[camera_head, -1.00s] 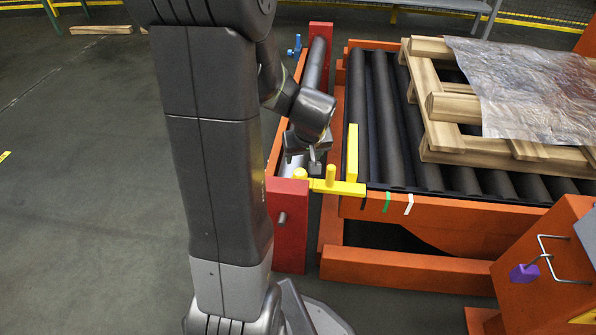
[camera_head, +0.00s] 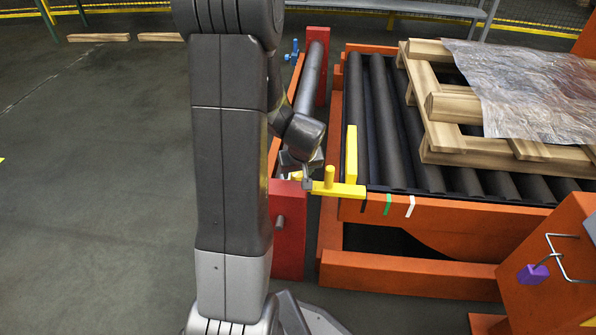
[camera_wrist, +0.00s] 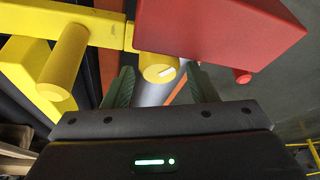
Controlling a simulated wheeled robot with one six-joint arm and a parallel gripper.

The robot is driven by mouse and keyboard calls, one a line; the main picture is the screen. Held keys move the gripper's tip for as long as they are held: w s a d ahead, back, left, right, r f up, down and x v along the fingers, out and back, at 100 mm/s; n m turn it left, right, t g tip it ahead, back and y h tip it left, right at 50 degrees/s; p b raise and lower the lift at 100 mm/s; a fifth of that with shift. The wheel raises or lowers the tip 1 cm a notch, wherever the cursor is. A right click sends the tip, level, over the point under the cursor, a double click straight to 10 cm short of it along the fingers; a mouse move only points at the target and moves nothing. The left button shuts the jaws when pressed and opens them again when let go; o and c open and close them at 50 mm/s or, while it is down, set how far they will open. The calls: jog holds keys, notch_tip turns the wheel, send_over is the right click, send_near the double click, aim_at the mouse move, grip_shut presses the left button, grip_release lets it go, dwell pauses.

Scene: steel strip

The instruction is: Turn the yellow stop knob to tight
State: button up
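The yellow stop knob (camera_wrist: 158,70) is a short round cylinder with a white line on its end face, beside the red end block (camera_wrist: 222,28) in the wrist view. In the head view only a bit of the knob (camera_head: 295,176) shows beside my gripper (camera_head: 307,181). In the wrist view my gripper (camera_wrist: 161,74) is open, one dark green finger on each side of the knob. I cannot tell whether either finger touches it. The yellow stop bar (camera_head: 350,190) runs right from the knob and carries an upright yellow peg (camera_head: 330,176).
Black, green and white tape marks (camera_head: 387,204) are on the orange conveyor frame (camera_head: 450,213). A wooden pallet (camera_head: 430,110) under plastic film lies on the rollers. A purple-handled hook (camera_head: 533,274) is at the lower right. Open floor (camera_head: 90,220) lies at left.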

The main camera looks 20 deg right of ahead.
jog(key=c, duration=0.7)
jog(key=m+p, duration=0.1)
jog(key=p, duration=0.2)
jog(key=m+p, duration=0.1)
jog(key=p, duration=0.3)
jog(key=shift+r+g+h, duration=0.3)
jog(key=shift+h, duration=0.1)
jog(key=m+h+p, duration=0.1)
jog(key=m+p, duration=0.1)
jog(key=p, duration=1.1)
jog(key=shift+a+r+m, duration=0.1)
jog(key=shift+m, duration=0.3)
jog(key=m+g+p, duration=0.1)
jog(key=m+p, duration=0.2)
jog(key=p, duration=0.9)
jog(key=shift+h, duration=0.4)
jog(key=m+p, duration=0.1)
jog(key=p, duration=0.1)
jog(key=shift+f+p, duration=0.2)
jog(key=shift+p, duration=0.2)
jog(key=shift+f+m+g+p, duration=0.2)
jog(key=shift+m+g+p, duration=0.1)
jog(key=shift+p, duration=0.4)
